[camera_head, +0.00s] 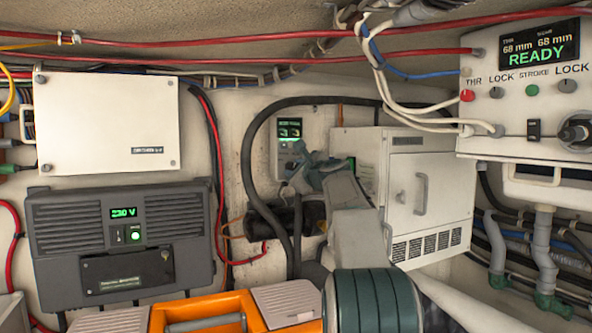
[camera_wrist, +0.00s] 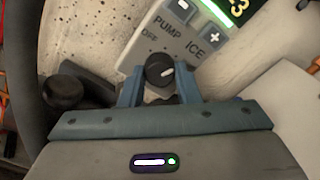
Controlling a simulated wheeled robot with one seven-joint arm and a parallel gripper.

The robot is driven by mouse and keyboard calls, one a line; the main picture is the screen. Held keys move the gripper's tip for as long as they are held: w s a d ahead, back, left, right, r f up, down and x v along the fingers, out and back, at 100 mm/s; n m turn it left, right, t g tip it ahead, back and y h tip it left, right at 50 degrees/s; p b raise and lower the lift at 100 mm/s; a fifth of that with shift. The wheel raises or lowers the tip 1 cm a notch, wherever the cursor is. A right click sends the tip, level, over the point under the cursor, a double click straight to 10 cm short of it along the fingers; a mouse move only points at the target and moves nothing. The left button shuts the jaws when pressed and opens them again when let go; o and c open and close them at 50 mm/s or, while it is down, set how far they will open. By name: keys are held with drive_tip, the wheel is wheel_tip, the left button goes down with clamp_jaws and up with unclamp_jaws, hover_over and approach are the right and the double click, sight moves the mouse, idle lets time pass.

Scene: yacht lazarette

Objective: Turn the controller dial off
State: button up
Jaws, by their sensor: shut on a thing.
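The controller (camera_head: 290,128) is a small pale panel with a green-lit display on the back wall. It also shows in the wrist view (camera_wrist: 180,45), tilted, with the labels OFF, PUMP and ICE and minus and plus buttons. Its round black dial (camera_wrist: 159,68) has a white pointer mark that points right and slightly up, toward the ICE side. My gripper (camera_wrist: 160,84) has its two blue-grey fingers on either side of the dial and is shut on it. In the head view my gripper (camera_head: 312,172) covers the controller's lower part, so the dial is hidden there.
A thick black hose (camera_head: 246,150) arches around the controller. A white cabinet (camera_head: 433,185) stands close on the right. A grey power unit (camera_head: 120,240) and a white box (camera_head: 106,122) are on the left. An orange toolbox (camera_head: 205,306) is in front.

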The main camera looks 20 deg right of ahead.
drive_tip(key=shift+f+n+b, duration=0.1)
drive_tip(key=shift+n+b, duration=0.85)
drive_tip(key=shift+n, duration=1.25)
drive_tip(key=n+b, duration=0.1)
drive_tip(key=n, duration=0.3)
drive_tip(key=shift+n, duration=0.3)
drive_tip(key=n+b, duration=0.1)
drive_tip(key=n, duration=0.3)
drive_tip(key=shift+n+b, duration=0.3)
drive_tip(key=shift+b, duration=0.05)
drive_tip(key=shift+n+b, duration=0.45)
drive_tip(key=shift+n, duration=1.65)
drive_tip(key=o, duration=1)
drive_tip(key=shift+c, duration=0.2)
